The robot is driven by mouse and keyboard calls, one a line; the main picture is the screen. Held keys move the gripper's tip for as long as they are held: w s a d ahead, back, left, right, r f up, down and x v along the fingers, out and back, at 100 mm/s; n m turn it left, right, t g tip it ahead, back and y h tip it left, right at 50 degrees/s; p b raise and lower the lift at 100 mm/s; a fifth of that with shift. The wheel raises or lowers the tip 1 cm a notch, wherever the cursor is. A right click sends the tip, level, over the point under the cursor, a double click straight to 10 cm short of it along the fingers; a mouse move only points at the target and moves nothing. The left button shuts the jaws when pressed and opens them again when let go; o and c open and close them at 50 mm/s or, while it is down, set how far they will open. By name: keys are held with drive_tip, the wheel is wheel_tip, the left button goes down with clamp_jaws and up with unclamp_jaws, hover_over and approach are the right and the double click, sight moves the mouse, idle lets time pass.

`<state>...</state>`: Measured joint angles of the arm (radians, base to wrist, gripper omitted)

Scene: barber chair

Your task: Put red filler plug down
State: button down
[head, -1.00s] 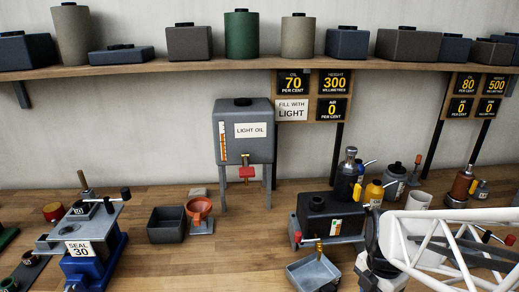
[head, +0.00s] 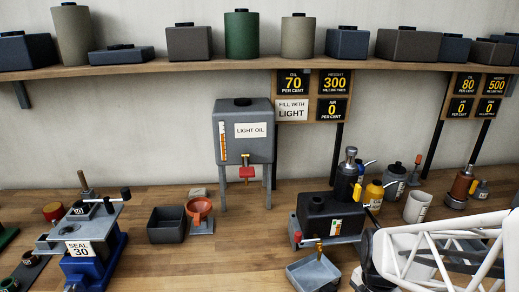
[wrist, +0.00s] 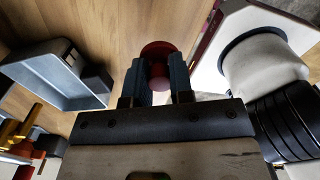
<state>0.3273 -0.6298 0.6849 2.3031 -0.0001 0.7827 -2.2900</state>
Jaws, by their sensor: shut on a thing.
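The red filler plug (wrist: 154,52) shows in the wrist view as a round red cap with a narrower red part below it. My gripper (wrist: 159,72) is shut on it, with one dark blue finger on each side. Wooden worktop shows beyond the plug; I cannot tell whether the plug touches it. In the head view the plug and the fingertips are hidden or cannot be made out, and my white lattice arm fills the lower right. A black machine (head: 325,215) with a small sight gauge stands left of my arm.
An open grey tray (head: 313,274) lies in front of the black machine; it also shows in the wrist view (wrist: 38,82). A pale cup (head: 417,207) and yellow oil can (head: 374,193) stand close to my arm. Bare worktop (head: 240,250) lies left of the tray.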

drive_tip(key=shift+f, duration=1.6)
drive_tip(key=shift+f, duration=0.1)
drive_tip(key=c, duration=1)
unclamp_jaws()
wheel_tip(320, 180, up, 12)
drive_tip(key=shift+r, duration=0.15)
